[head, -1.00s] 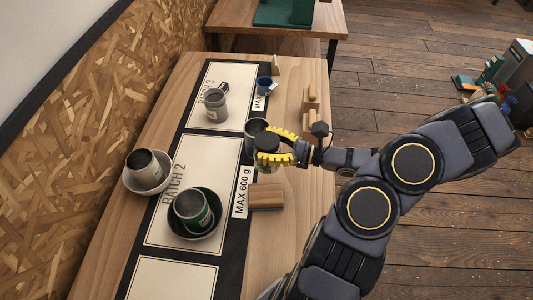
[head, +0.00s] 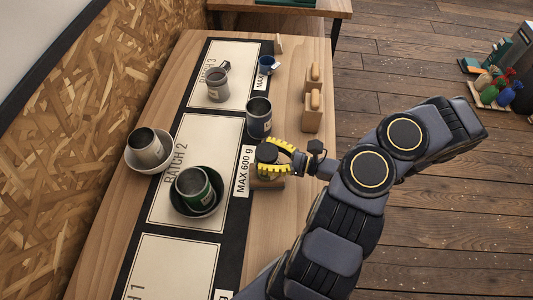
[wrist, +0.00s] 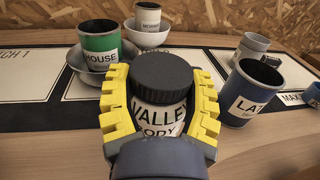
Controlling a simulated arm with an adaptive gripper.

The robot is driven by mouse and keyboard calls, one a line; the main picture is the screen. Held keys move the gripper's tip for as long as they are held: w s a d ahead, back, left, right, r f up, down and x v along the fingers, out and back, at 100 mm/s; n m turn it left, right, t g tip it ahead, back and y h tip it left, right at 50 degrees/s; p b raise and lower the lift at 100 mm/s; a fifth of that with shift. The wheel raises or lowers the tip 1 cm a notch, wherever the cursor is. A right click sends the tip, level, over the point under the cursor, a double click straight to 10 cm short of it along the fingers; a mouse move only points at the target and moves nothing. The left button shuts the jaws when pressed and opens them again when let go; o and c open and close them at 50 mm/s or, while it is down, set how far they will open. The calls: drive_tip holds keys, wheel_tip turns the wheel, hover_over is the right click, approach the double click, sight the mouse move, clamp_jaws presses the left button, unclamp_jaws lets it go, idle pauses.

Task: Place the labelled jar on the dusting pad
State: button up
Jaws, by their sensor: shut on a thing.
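My gripper (head: 284,158) is shut on a jar with a black ribbed lid (head: 267,153). In the wrist view the jar (wrist: 160,113) stands upright between the yellow fingers, its white label reading "VALLE..." with a second line partly hidden.
A green "HOUSE" cup (head: 193,184) and a grey cup (head: 145,147) sit in bowls to the left. Wooden holders (head: 313,112) stand at the right edge.

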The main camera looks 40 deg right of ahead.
drive_tip(key=shift+f, duration=0.2)
drive_tip(key=o, duration=1.1)
drive_tip(key=shift+f, duration=0.15)
